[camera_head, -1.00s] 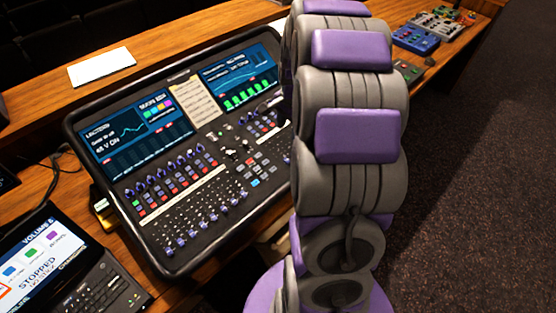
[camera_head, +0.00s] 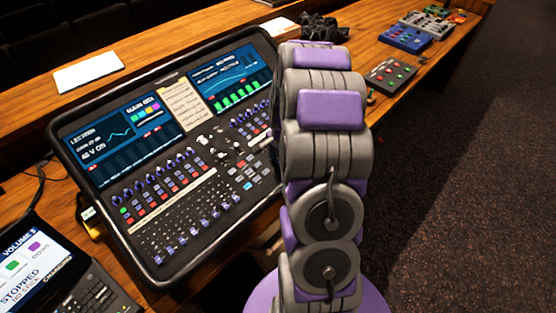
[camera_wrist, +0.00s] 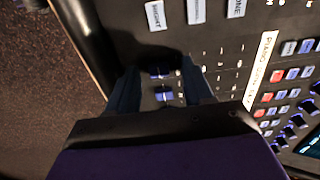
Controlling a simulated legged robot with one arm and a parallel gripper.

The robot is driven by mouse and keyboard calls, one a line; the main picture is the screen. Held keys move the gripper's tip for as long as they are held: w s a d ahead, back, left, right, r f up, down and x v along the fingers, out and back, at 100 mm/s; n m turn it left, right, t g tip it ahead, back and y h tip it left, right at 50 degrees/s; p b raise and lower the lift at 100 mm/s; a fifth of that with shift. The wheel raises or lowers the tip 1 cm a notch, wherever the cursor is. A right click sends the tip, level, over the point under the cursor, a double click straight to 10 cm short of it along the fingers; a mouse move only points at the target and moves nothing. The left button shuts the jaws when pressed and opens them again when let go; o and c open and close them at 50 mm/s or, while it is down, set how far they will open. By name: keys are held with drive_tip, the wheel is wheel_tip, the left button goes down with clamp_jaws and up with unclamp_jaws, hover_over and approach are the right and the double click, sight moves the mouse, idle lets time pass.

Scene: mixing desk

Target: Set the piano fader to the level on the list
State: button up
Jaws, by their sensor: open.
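The black mixing desk (camera_head: 150,258) fills the left half of the head view, with two lit screens and rows of small faders. A beige list (camera_head: 183,105) sits between the screens; its writing is too small to read. In the wrist view my gripper (camera_wrist: 161,82) is open over the fader area. Two blue fader caps (camera_wrist: 164,95) show between its fingers, and I see no grip on either. A white label strip (camera_wrist: 262,68) begins with what looks like "PIANO". I cannot tell which cap is the piano fader. My arm hides the gripper in the head view.
A laptop-like device (camera_head: 60,280) reading "STOPPED" stands at the lower left. A white sheet (camera_head: 88,71) lies on the ledge behind the desk. A grey button box (camera_head: 390,75) and a blue box (camera_head: 404,39) stand at the right. Carpet (camera_head: 470,190) lies clear at the right.

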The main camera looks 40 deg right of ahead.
drive_tip(key=shift+d+f, duration=0.35)
drive_tip(key=shift+d, duration=0.35)
drive_tip(key=shift+a+r, duration=0.1)
drive_tip(key=shift+a, duration=0.55)
drive_tip(key=shift+c, duration=0.8)
drive_tip(key=shift+a+r, duration=0.15)
drive_tip(key=shift+a, duration=0.35)
drive_tip(key=c, duration=0.3)
drive_tip(key=shift+c, duration=0.7)
drive_tip(key=shift+d, duration=0.65)
clamp_jaws()
